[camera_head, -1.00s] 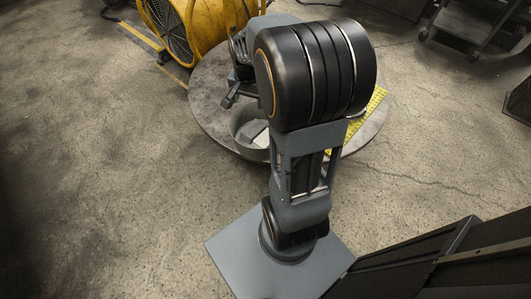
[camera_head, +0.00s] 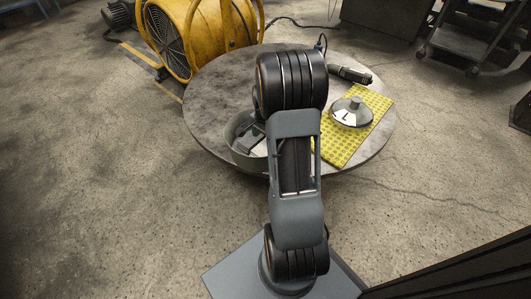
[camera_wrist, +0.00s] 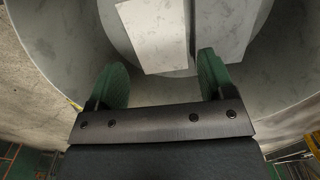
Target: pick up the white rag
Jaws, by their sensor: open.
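The white rag (camera_wrist: 152,38) lies inside a round grey bowl (camera_wrist: 75,28) in the wrist view. It shows as a pale flat patch, with a second pale patch (camera_wrist: 222,22) beside it across a thin dark gap. I cannot tell whether both are one cloth. My gripper (camera_wrist: 164,76) is open, its two green fingertips apart at the near edge of the rag, with nothing clearly between them. In the head view the bowl (camera_head: 233,147) stands at the left front of the round table, and my arm hides part of it and most of the rag.
The round table (camera_head: 212,95) also holds a yellow patterned mat (camera_head: 343,150) with a metal dish (camera_head: 350,112) on it and a dark hand tool (camera_head: 350,75). A yellow blower (camera_head: 185,40) stands behind left. The table's left part is bare.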

